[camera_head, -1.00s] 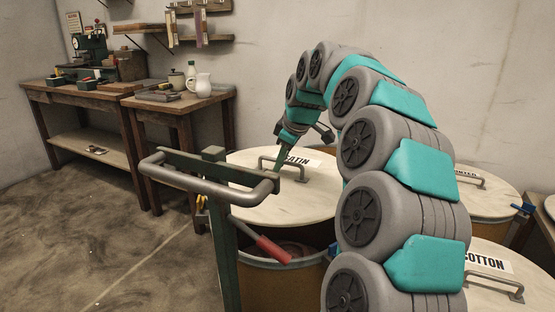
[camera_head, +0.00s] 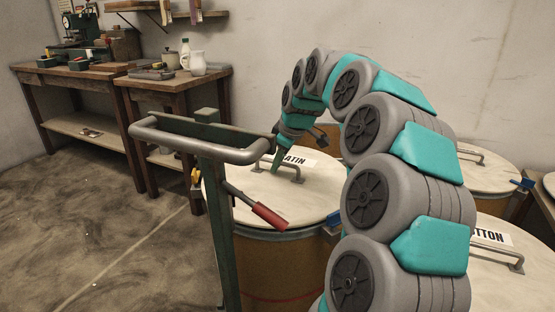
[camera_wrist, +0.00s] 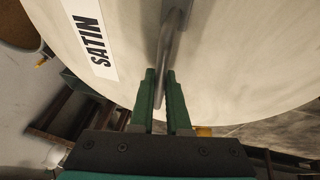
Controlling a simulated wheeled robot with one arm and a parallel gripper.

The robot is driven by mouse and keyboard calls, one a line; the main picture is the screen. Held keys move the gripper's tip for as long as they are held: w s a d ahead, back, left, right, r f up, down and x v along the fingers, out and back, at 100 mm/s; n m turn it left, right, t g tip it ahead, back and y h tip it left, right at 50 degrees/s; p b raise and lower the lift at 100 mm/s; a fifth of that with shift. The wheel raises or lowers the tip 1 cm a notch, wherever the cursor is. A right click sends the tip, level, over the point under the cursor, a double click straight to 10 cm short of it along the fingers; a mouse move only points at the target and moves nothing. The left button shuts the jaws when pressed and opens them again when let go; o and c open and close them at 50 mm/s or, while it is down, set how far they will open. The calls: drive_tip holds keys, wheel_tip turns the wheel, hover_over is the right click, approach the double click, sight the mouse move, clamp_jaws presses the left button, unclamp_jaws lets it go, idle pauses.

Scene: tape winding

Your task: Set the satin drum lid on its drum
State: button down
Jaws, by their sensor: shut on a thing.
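The satin drum lid (camera_head: 310,188) is a pale round disc with a bar handle and a SATIN label (camera_head: 298,160). It covers the top of its brown drum (camera_head: 275,262), and no open gap shows along the front rim. I cannot tell whether it is fully seated all round. In the wrist view, the green fingers of my gripper (camera_wrist: 163,88) are shut on the handle (camera_wrist: 172,50), with the SATIN label to the left. The far rim is partly hidden by my arm.
A green cart with a grey push bar (camera_head: 160,140) and red-gripped lever (camera_head: 268,215) stands close before the drum. A lidded COTTON drum (camera_head: 500,275) and another lidded drum (camera_head: 490,175) stand right. Workbenches (camera_head: 170,88) line the back left; floor is clear there.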

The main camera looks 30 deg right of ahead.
drive_tip(key=c, duration=0.8)
unclamp_jaws()
drive_tip(key=v, duration=0.7)
drive_tip(key=shift+s+r, duration=0.2)
drive_tip(key=shift+r, duration=0.15)
